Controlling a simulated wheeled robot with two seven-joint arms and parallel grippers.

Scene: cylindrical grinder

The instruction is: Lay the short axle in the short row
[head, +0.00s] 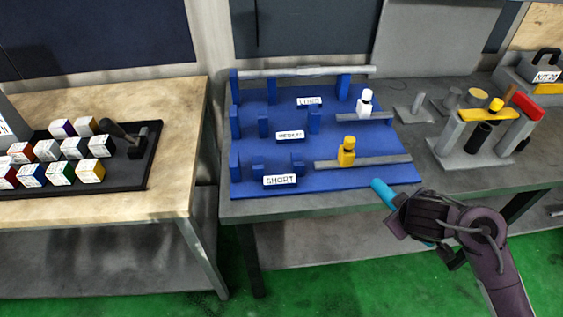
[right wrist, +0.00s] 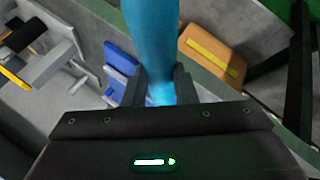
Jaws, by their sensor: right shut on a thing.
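My right gripper (head: 402,207) is shut on a cyan rod (head: 384,190), off the front right corner of the blue rack board (head: 335,180). The rod sticks out on both sides of the gripper and also shows large between the fingers in the right wrist view (right wrist: 150,35). No label marks it as the short axle. The short row, with its SHORT sign (head: 281,180), lies at the front of the board. Its low blue supports (head: 298,163) bear no rod. My left gripper is not in view.
A silver axle (head: 310,71) lies in the long row at the back. A yellow bottle-like piece (head: 347,152) and a white one (head: 365,103) stand right of the rows, by grey bars. A grey stand (head: 465,150) is farther right. A black tray of boxes (head: 135,170) stands left.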

